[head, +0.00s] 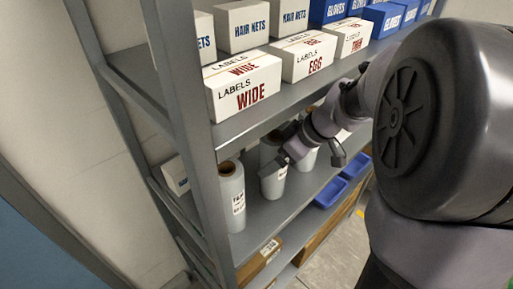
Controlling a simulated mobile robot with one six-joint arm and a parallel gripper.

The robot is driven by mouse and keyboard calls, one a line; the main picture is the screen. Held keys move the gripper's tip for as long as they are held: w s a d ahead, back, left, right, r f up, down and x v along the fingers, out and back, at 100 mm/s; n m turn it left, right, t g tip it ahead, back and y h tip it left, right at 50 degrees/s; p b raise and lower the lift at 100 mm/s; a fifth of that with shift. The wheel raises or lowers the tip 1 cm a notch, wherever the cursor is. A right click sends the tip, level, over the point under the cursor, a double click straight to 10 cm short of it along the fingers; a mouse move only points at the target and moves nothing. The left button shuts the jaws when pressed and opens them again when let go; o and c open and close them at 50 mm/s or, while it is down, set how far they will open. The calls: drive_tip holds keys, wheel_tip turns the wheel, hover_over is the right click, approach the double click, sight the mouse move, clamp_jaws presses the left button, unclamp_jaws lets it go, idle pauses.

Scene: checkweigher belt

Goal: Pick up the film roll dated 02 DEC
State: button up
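Several white film rolls stand upright on the middle shelf. The left roll (231,200) shows a brown core on top and a dark-printed label whose date is too small to read. A second roll (273,184) stands to its right, with a label I cannot read either. Another roll (308,160) is partly hidden behind my arm. My gripper (286,158) reaches in from the right and overlaps the top of the second roll in the picture. I cannot tell whether it touches that roll or whether its fingers are open or shut.
The upper shelf edge (285,101) lies above the rolls and holds LABELS boxes (243,86), with HAIR NETS and GLOVES boxes behind. A grey rack post (184,120) stands at the left. Blue bins (331,191) sit right of the rolls. A cardboard box (260,262) is below.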

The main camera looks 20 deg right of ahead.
drive_tip(key=c, duration=1.9)
drive_tip(key=shift+r, duration=0.1)
clamp_jaws()
drive_tip(key=shift+r, duration=0.1)
